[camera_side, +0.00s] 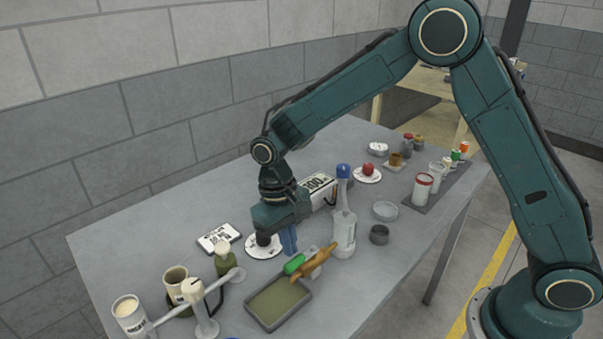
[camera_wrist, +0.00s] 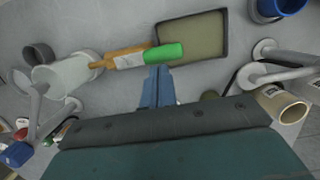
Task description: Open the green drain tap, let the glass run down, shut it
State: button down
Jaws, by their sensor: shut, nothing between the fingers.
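The drain tap has a tan, brass-like body (camera_side: 316,263) and a green handle (camera_side: 294,263). In the wrist view the tan body (camera_wrist: 118,58) runs from the glass to the green handle (camera_wrist: 164,54), roughly in one line. The clear glass (camera_side: 344,228) stands upright behind the tap; its fluid level cannot be told. My gripper (camera_side: 289,241) has its blue fingers shut and empty, pointing down beside the green handle. In the wrist view the fingertips (camera_wrist: 158,70) sit just below the handle's edge; I cannot tell whether they touch it. A grey tray (camera_side: 250,312) with olive fluid lies below the handle.
A dark grey round cup (camera_side: 379,235) and a clear dish (camera_side: 385,211) stand right of the glass. A white plate (camera_side: 262,247) lies behind the gripper.

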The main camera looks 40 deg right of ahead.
jog(key=shift+s+a+n, duration=0.15)
jog(key=shift+s+n, duration=0.3)
jog(key=shift+n, duration=0.45)
jog(key=shift+s+a+n+h, duration=0.1)
jog(key=shift+s+n+h, duration=0.25)
jog(key=shift+n, duration=0.45)
jog(key=s+n, duration=0.1)
jog(key=n, duration=0.3)
jog(key=s+d+n+t+h, duration=0.1)
jog(key=s+n, duration=0.1)
jog(key=n, duration=0.2)
jog(key=s+d+n, duration=0.1)
jog(key=s+n, duration=0.1)
jog(key=n, duration=0.2)
jog(key=shift+t+h, duration=0.25)
jog(key=shift+t, duration=0.15)
jog(key=shift+w+d, duration=0.1)
jog(key=shift+w+d, duration=0.3)
jog(key=shift+w, duration=0.3)
jog(key=shift+a, duration=0.15)
